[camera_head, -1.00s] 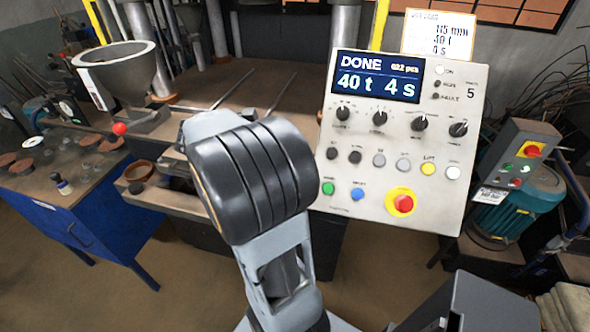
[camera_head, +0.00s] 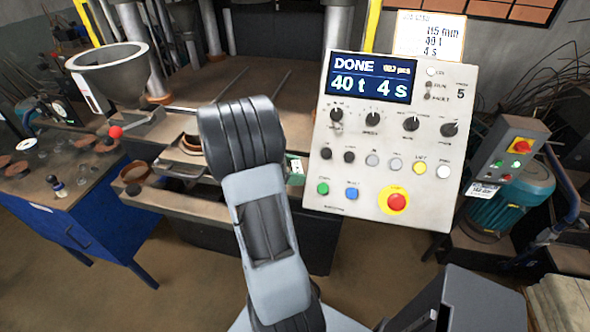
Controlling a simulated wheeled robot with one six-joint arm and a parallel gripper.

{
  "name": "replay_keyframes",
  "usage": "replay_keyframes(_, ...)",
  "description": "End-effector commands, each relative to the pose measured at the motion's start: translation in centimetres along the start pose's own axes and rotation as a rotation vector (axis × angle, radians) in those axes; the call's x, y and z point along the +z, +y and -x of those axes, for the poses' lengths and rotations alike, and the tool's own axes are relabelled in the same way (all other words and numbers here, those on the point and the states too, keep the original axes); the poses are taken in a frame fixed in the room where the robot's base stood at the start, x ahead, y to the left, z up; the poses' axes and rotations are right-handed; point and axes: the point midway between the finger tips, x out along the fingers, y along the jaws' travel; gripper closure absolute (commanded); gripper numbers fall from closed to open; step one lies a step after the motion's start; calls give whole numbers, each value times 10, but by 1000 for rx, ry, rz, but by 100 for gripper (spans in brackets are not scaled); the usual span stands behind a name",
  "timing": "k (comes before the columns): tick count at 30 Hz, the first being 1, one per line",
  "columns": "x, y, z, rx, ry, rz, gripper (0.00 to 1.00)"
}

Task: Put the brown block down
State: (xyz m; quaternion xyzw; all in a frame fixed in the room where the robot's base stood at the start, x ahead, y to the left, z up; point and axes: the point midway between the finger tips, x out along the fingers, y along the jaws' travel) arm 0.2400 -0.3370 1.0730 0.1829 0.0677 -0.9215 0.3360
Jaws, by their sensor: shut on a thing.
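My arm rises through the middle of the view, and its black upper joint covers part of the press area. My gripper is not visible; the arm hides whatever is behind it. I cannot make out a brown block that I am sure of. A brown rounded piece (camera_head: 191,142) shows at a grey metal tray (camera_head: 180,165) left of my arm, partly covered by the arm. I cannot tell whether it is the block.
The control panel (camera_head: 388,140) stands right of my arm; its screen (camera_head: 369,78) reads DONE, 40 t, 4 s. A grey hopper (camera_head: 108,72) is at left. A blue bench (camera_head: 85,222) bears brown discs and a bottle (camera_head: 56,187). A teal motor (camera_head: 513,200) stands at right.

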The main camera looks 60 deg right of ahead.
Motion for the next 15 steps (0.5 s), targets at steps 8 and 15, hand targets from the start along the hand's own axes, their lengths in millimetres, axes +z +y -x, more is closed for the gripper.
replay_keyframes(8,-3,0,-1,0,0,-1,58)
replay_keyframes(15,-6,0,-2,0,0,-1,30)
